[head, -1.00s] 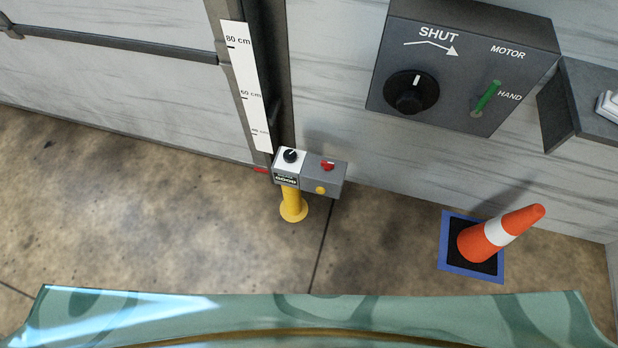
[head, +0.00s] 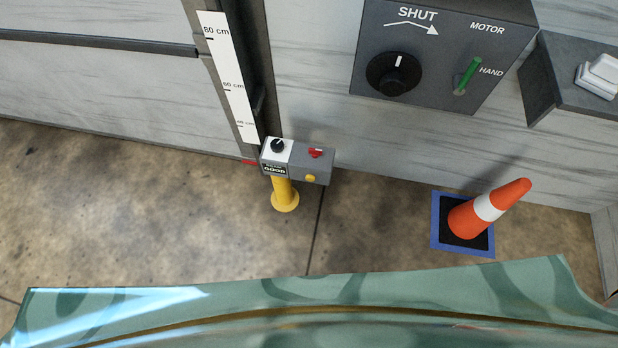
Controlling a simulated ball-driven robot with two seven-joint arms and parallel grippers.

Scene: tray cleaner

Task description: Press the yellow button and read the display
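The yellow button (head: 310,178) is a small round knob on the front face of a grey box (head: 318,160) on a short yellow post. The display (head: 274,169) is a small dark panel with pale characters on the box's left part. Its large line seems to read "GOOD", but the smaller text is too small to read. A black dial (head: 278,146) sits on the white top above the display, and a red control (head: 315,153) sits on the grey top. Neither of my grippers is in view.
A large grey panel (head: 440,50) marked SHUT, MOTOR and HAND is on the wall. An orange cone (head: 488,208) stands on a blue-edged black square (head: 436,232) at right. A white height scale (head: 228,80) is left of the box. Open floor (head: 120,220) lies at left.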

